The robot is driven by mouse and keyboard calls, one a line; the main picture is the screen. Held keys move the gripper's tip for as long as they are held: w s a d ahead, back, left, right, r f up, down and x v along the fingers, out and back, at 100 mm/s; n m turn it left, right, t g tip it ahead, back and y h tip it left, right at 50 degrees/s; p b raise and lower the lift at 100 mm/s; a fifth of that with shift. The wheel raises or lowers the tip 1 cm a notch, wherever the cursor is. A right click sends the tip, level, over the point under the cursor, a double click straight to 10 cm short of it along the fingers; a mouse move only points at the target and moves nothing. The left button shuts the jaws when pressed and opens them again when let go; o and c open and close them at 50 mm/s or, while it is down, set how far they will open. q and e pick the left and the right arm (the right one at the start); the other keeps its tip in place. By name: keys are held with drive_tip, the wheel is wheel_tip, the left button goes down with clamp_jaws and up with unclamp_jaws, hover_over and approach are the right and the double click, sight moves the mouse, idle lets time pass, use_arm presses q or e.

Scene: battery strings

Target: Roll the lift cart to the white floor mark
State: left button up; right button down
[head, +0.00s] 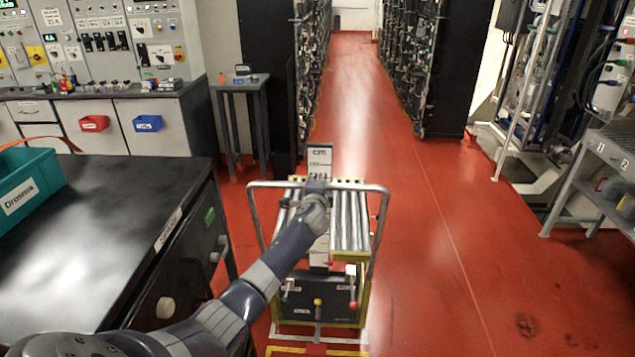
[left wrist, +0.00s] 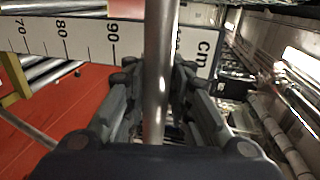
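The lift cart (head: 349,225) stands in front of me, with a roller top, a yellow frame and a grey tube handle (head: 381,225). A white ruler plate marked "cm" (head: 320,155) stands upright on it; the ruler also shows in the left wrist view (left wrist: 90,38). My left gripper (head: 316,186) is at the cart's handle bar. In the left wrist view the bar (left wrist: 160,80) runs between the fingers, which are closed about it. Pale and yellow lines (head: 345,352) show on the floor at the cart's near foot; I cannot tell if they include the white mark. My right gripper is not in view.
A black-topped bench (head: 90,215) with a teal bin (head: 28,190) stands close on the left. A small grey table (head: 240,85) and dark racks (head: 435,70) flank an open red aisle (head: 350,80) ahead. A grey shelf (head: 610,150) stands at right.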

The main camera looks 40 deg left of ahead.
use_arm(q)
drive_tip(key=shift+o, duration=0.9)
drive_tip(key=shift+w, duration=0.1)
drive_tip(key=v, duration=1.1)
drive_tip(key=shift+s+d, duration=0.15)
drive_tip(key=shift+s, duration=0.1)
drive_tip(key=shift+r, duration=0.1)
